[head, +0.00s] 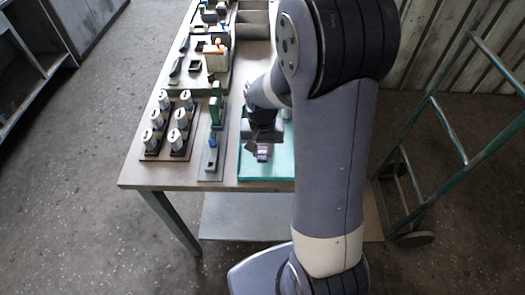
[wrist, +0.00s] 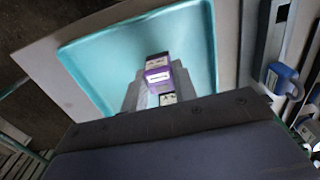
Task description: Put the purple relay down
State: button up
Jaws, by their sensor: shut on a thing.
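A small purple relay (wrist: 157,76) with a pale label shows in the wrist view, over a teal tray (wrist: 196,30). My gripper (wrist: 150,92) is shut on the relay, with its grey fingers on either side of it. In the head view my gripper (head: 262,141) is above the left part of the teal tray (head: 268,173), and the purple relay (head: 263,152) shows just below it. I cannot tell whether the relay touches the tray floor. My arm hides much of the tray's right side in the head view.
Left of the tray, a rail (head: 211,160) carries green and blue parts. Further left, a dark rack (head: 168,137) holds several white cylinders. Behind stand grey bins (head: 252,22) and loose parts. A green-framed hand cart (head: 437,130) stands to the right of the table.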

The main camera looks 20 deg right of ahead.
aim_at(262, 150)
jog(key=shift+f, duration=1.1)
jog(key=shift+f, duration=0.1)
jog(key=shift+f, duration=0.15)
jog(key=o, duration=0.8)
notch_tip(262, 150, up, 13)
jog(key=shift+f, duration=0.2)
